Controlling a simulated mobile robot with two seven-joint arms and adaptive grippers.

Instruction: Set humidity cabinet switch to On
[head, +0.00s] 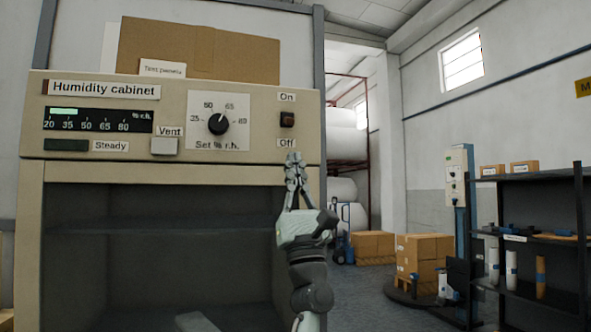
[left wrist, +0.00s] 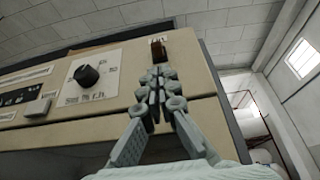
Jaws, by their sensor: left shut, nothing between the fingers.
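The humidity cabinet (head: 172,171) fills the left half of the head view, with its control panel along the top. The small dark red-brown switch (head: 287,119) sits at the panel's right, between the "On" label above and the "Off" label below. It also shows in the left wrist view (left wrist: 158,50), just beyond the fingertips. My left gripper (head: 294,158) is shut and empty, pointing up just below the "Off" label; in the left wrist view its fingertips (left wrist: 158,76) are close under the switch. I cannot tell whether they touch the panel. My right gripper is not in view.
The panel also has a black dial (head: 218,123), a "Vent" button (head: 164,146) and a humidity scale (head: 98,120). A dark shelf rack (head: 540,240) and stacked cartons (head: 420,258) stand to the right.

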